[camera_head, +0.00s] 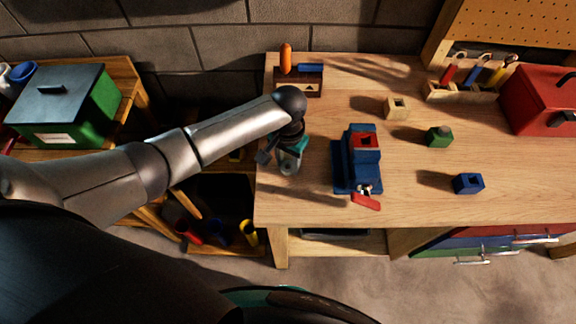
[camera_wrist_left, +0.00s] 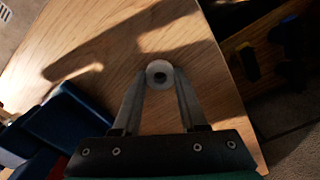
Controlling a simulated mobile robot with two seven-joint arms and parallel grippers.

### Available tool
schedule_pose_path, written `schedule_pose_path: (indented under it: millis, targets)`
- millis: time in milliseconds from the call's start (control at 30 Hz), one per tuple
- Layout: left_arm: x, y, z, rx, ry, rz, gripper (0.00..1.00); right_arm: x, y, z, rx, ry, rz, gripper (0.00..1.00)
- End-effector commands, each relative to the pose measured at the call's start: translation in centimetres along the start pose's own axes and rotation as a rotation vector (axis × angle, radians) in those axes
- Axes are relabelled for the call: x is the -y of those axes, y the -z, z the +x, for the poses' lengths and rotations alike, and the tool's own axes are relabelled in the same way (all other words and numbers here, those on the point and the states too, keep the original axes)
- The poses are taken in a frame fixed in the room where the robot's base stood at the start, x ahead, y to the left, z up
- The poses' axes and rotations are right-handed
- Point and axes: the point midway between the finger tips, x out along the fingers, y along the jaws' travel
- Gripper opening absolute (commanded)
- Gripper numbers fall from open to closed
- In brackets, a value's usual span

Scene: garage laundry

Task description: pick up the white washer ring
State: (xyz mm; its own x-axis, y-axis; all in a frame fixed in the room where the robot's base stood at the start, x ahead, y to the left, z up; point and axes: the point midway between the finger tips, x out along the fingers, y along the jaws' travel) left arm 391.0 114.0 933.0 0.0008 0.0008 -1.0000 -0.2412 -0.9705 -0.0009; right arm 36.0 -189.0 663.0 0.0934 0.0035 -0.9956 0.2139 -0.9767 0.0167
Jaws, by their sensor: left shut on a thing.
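In the head view my left gripper (camera_head: 288,166) points down over the left end of the wooden workbench (camera_head: 320,205). There the ring is too small and too covered to make out clearly. I cannot tell whether the ring still touches the bench top. My right gripper is not in view.
A blue vise (camera_head: 346,165) with a red part stands right of the gripper. Beige (camera_head: 396,107), green (camera_head: 439,136) and blue (camera_head: 468,183) blocks lie farther right. A small holder (camera_head: 299,80) with an orange handle stands behind. A red toolbox (camera_head: 540,100) is far right.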

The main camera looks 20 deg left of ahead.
Motion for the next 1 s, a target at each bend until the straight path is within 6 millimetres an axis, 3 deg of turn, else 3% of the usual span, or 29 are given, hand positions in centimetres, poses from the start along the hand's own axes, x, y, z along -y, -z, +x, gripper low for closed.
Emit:
schedule_pose_path:
  millis: [33, 267, 767, 867, 1000]
  targets:
    - [0.0, 0.0, 0.0, 0.000, 0.000, 0.000, 0.26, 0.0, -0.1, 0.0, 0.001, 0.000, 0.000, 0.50]
    - [0.0, 0.0, 0.0, 0.000, 0.000, 0.000, 0.00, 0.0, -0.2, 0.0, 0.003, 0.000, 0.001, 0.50]
    - [0.0, 0.1, -0.9, -0.001, -0.001, 0.000, 0.00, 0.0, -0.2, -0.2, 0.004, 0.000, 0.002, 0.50]
    - [0.0, 0.1, -2.1, -0.003, -0.001, -0.001, 0.00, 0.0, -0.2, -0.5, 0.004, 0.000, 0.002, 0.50]
    - [0.0, 0.1, -5.3, -0.005, -0.002, 0.002, 0.00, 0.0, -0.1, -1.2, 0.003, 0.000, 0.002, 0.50]
